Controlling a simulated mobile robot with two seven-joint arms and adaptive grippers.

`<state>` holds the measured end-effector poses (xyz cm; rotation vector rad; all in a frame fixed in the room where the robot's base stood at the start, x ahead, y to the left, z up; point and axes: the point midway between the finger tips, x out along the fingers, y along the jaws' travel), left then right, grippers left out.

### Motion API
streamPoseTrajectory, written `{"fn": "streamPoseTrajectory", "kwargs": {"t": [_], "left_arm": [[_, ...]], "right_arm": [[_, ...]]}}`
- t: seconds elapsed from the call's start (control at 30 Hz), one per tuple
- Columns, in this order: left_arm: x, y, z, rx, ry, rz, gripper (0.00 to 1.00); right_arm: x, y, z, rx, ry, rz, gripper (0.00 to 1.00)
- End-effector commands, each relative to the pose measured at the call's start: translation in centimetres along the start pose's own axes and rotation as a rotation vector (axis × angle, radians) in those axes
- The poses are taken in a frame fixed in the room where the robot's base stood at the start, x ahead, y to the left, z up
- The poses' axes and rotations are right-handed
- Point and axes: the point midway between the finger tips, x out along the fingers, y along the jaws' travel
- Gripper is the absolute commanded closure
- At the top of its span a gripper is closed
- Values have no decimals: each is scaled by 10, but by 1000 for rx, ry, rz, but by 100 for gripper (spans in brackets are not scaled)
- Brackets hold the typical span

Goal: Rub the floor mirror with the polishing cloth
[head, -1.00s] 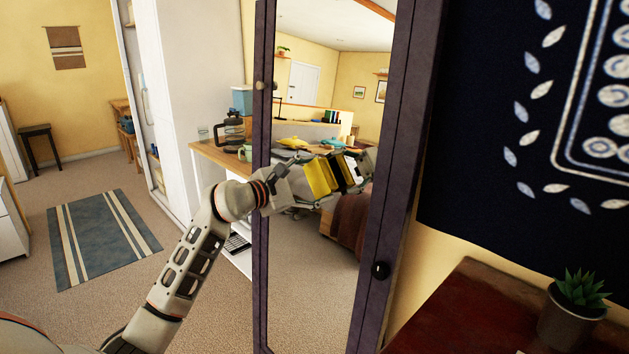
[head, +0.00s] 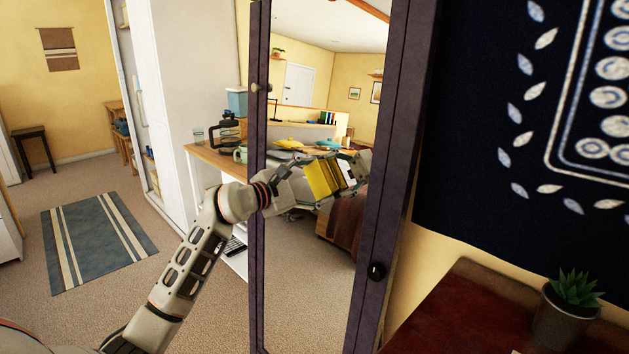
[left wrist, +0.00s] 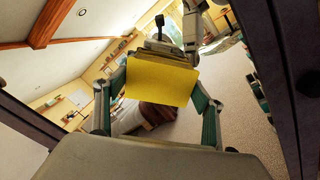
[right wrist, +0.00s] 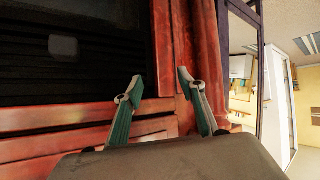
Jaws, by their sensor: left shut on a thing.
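The floor mirror (head: 310,290) stands tall in a dark purple frame with a round black knob on its right side. My left gripper (head: 318,182) is in front of the glass at mid-height, shut on the yellow polishing cloth (head: 322,180). The cloth's reflection shows just to its right; I cannot tell whether cloth and glass touch. In the left wrist view the cloth (left wrist: 162,84) is a flat yellow sheet between the green fingers, with the mirrored gripper behind it. My right gripper (right wrist: 160,82) is open and empty before reddish wooden furniture; it is outside the head view.
A dark red cabinet top (head: 455,310) with a potted succulent (head: 570,305) is right of the mirror, below a navy wall hanging (head: 520,110). A wooden counter (head: 205,160) with a coffee maker is behind the mirror's left side. A striped rug (head: 98,240) lies on open carpet.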

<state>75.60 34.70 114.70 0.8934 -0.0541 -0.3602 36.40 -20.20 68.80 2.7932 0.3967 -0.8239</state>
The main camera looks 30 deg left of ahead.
Motion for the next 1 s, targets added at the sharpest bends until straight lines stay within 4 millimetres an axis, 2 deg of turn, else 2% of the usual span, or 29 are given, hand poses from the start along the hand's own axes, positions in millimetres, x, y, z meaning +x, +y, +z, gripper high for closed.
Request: {"fn": "streamPoseTrajectory", "kwargs": {"t": [0.3, 0.5, 0.77, 1.0], "left_arm": [[-2, -15, 22, 1, -1, -1, 48], [-2, -22, 29, 1, -1, 1, 48], [1, -20, 25, 1, 0, 2, 48], [3, -9, 9, 2, 2, 2, 48]], "right_arm": [[-12, 2, -19, 0, 3, 0, 60], [-14, 3, -22, 0, 2, 0, 60], [-14, 3, -21, 0, 1, 0, 60], [-8, 1, -10, 0, -2, 0, 60]]}}
